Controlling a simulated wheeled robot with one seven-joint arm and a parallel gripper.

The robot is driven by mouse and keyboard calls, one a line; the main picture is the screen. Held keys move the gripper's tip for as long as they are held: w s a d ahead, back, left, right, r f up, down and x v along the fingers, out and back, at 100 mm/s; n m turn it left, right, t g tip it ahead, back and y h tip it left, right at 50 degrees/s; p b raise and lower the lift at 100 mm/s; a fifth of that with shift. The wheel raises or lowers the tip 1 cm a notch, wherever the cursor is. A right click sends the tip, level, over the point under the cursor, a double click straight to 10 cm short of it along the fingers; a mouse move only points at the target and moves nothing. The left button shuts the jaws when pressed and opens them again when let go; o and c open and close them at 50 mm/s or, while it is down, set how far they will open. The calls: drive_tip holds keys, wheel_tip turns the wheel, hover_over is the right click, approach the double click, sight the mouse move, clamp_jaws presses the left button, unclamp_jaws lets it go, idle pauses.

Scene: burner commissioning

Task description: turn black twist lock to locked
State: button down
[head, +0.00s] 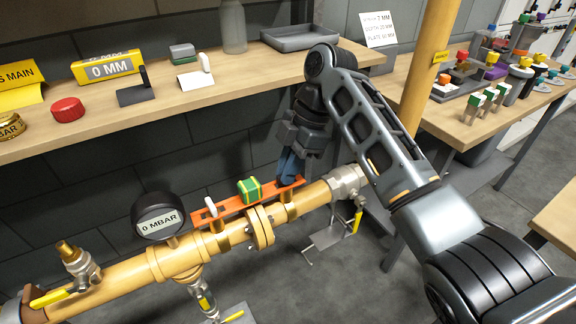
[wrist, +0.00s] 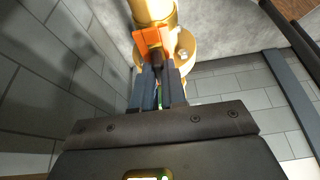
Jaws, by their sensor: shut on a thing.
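My gripper (head: 290,172) points down at the right end of the orange bar (head: 232,206) on the yellow pipe. Its fingers are shut on a small dark part, which I take to be the black twist lock. In the wrist view, the dark lock (wrist: 157,62) shows between the tips of my gripper (wrist: 158,78), against the orange bar (wrist: 150,38). In the head view the fingers hide most of the lock, and I cannot tell its turn angle.
The yellow pipe (head: 118,281) carries a gauge reading 0 MBAR (head: 158,218) and a flange (head: 261,227). A wooden shelf (head: 225,75) with several items runs behind. A yellow post (head: 425,60) and a second bench (head: 455,125) stand at the right.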

drive_tip(key=m+p, duration=0.2)
drive_tip(key=m+t+p, duration=0.1)
drive_tip(key=shift+s+r+y+p, duration=0.15)
drive_tip(key=shift+r+y+p, duration=0.1)
drive_tip(key=shift+y+p, duration=0.1)
drive_tip(key=m+t+p, duration=0.2)
drive_tip(key=m+p, duration=0.3)
drive_tip(key=shift+s+m, duration=0.15)
drive_tip(key=shift+m, duration=0.25)
drive_tip(key=m+t+p, duration=0.2)
drive_tip(key=m, duration=0.2)
drive_tip(key=shift+s+f+m, duration=0.1)
drive_tip(key=shift+f+m, duration=0.05)
drive_tip(key=shift+m, duration=0.15)
drive_tip(key=shift+a+m+t+h, duration=0.1)
drive_tip(key=shift+m+t+h, duration=0.3)
drive_tip(key=shift+m, duration=0.6)
drive_tip(key=shift+m+t+h, duration=0.2)
drive_tip(key=shift+m+h, duration=0.35)
drive_tip(key=shift+m, duration=0.45)
drive_tip(key=c, duration=1.2)
unclamp_jaws()
drive_tip(key=shift+f, duration=0.1)
drive_tip(key=shift+b+v, duration=0.5)
drive_tip(key=shift+v, duration=3.45)
